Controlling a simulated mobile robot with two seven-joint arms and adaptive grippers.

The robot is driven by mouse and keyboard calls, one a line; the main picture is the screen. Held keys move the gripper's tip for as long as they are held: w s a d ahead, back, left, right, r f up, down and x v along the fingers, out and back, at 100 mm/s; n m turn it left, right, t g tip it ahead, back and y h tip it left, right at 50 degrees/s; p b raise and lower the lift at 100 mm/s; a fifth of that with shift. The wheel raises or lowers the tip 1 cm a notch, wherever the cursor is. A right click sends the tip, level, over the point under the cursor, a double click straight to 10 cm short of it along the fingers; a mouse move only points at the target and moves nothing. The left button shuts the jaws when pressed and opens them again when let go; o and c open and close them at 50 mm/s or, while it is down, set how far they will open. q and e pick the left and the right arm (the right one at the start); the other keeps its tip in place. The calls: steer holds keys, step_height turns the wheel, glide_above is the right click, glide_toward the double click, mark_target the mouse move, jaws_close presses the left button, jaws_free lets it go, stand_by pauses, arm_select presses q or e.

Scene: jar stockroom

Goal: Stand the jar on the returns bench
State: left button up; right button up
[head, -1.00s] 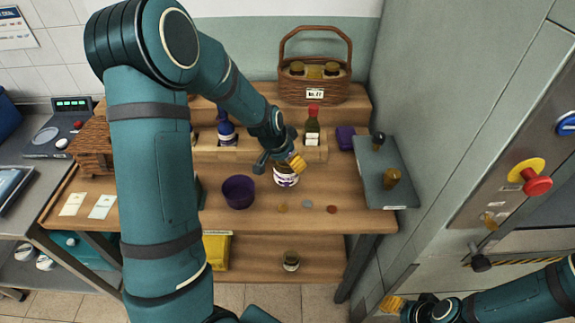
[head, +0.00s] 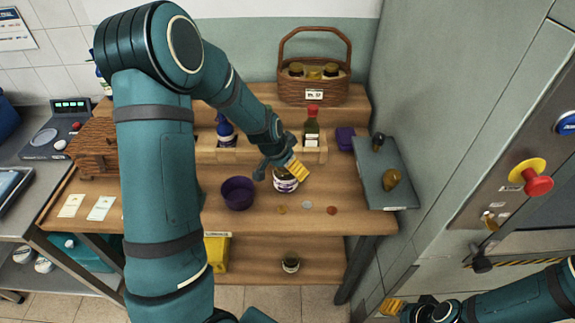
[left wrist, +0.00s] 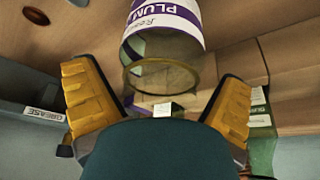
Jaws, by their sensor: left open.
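A jar with a white and purple label (head: 285,182) stands on the wooden bench (head: 345,205), partly hidden behind my left gripper. My left gripper (head: 296,170) is at the jar's upper part in the head view. In the left wrist view the jar (left wrist: 165,35) shows the word PLUM and lies ahead, between the lines of my spread yellow fingers (left wrist: 155,98). The fingers are open and not closed on it. My right gripper (head: 392,307) is at the bottom right, away from the bench; its opening is unclear.
A purple bowl (head: 238,193) stands left of the jar. Several small discs (head: 307,204) lie in front. A red-capped bottle (head: 311,128) stands behind. A grey tray (head: 388,170) is at right.

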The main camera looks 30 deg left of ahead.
arm_select(q)
steer(key=p+v, duration=0.1)
steer(key=v, duration=1.1)
arm_select(e)
steer(key=shift+w+r, duration=0.3)
steer(key=shift+r, duration=0.6)
